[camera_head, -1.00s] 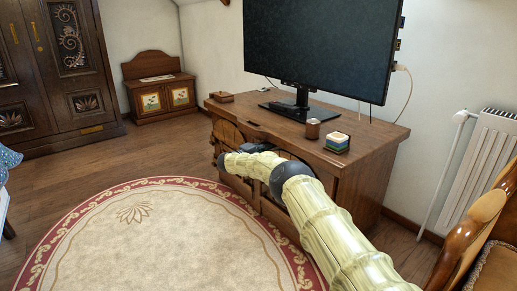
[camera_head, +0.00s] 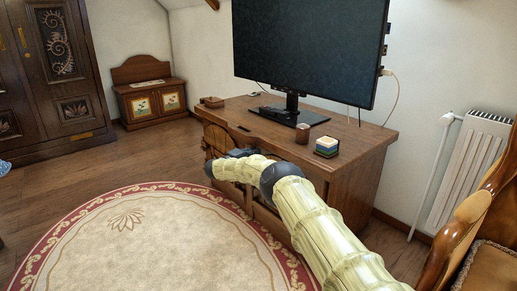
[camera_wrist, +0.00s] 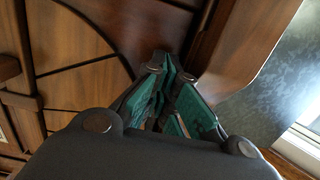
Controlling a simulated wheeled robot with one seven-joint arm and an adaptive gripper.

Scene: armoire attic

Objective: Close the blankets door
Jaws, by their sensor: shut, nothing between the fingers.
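I cannot tell by any label which door is the blankets door. The low wooden cabinet (camera_head: 350,165) under the screen has a curved, carved door panel (camera_head: 215,138) at the left of its front, which seems to stand out from it. My pale arm reaches along this front, and my gripper (camera_wrist: 168,65) is shut and empty. In the wrist view, its fingertips are close to dark wood beside a panel with curved grooves (camera_wrist: 85,85); I cannot tell whether they touch. My arm hides much of the cabinet front.
On the cabinet stand a large screen (camera_head: 310,50), a brown cup (camera_head: 302,134) and stacked coasters (camera_head: 327,146). A dark armoire (camera_head: 60,75) and a small chest (camera_head: 152,98) are at the back left. A chair (camera_head: 475,235) and radiator (camera_head: 470,165) are at right. The round rug (camera_head: 150,240) is clear.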

